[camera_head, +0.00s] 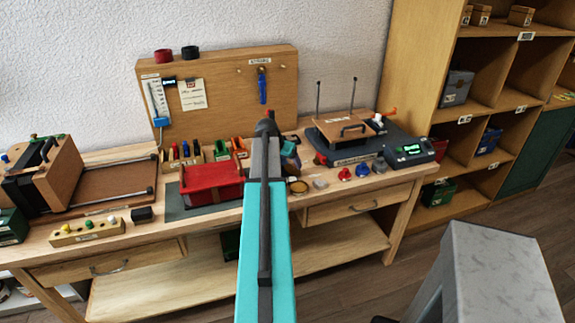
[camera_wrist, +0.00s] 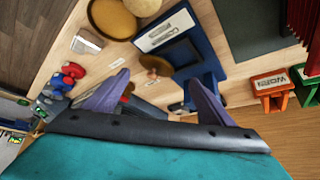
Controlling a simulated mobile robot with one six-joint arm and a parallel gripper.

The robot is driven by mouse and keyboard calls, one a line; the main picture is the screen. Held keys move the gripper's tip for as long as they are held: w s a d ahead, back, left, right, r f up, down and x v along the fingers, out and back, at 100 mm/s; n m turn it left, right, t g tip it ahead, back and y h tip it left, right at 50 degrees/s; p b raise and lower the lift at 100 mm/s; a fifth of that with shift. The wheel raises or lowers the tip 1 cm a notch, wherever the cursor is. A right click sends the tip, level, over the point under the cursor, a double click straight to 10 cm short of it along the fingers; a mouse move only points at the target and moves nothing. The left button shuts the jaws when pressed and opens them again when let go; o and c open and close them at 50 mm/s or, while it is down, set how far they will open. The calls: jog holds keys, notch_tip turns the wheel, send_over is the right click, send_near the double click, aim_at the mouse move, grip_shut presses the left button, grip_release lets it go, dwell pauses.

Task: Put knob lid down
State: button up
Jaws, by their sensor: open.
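My gripper (camera_wrist: 160,78) is open. Its two purple fingers show in the wrist view, and it appears over the middle of the workbench in the head view (camera_head: 289,152). A small round tan lid with a brown knob (camera_wrist: 153,72) appears between and beyond the fingertips, by a blue labelled holder (camera_wrist: 205,58). I cannot tell whether a finger touches the lid. A round tan-floored dish (camera_wrist: 112,18) lies on the bench near the holder; it also shows in the head view (camera_head: 299,187). In the head view my arm and gripper hide the lid.
A red box (camera_head: 210,185) stands left of my arm. Red and blue knobs (camera_head: 345,174), a digital meter (camera_head: 409,151) and a dark press with a wooden top (camera_head: 342,131) stand to the right. A pegboard (camera_head: 220,75) rises behind. The front bench edge is mostly clear.

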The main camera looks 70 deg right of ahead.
jog(key=b+v, duration=0.1)
jog(key=v, duration=0.7)
jog(key=shift+r, duration=0.2)
dwell(0.7)
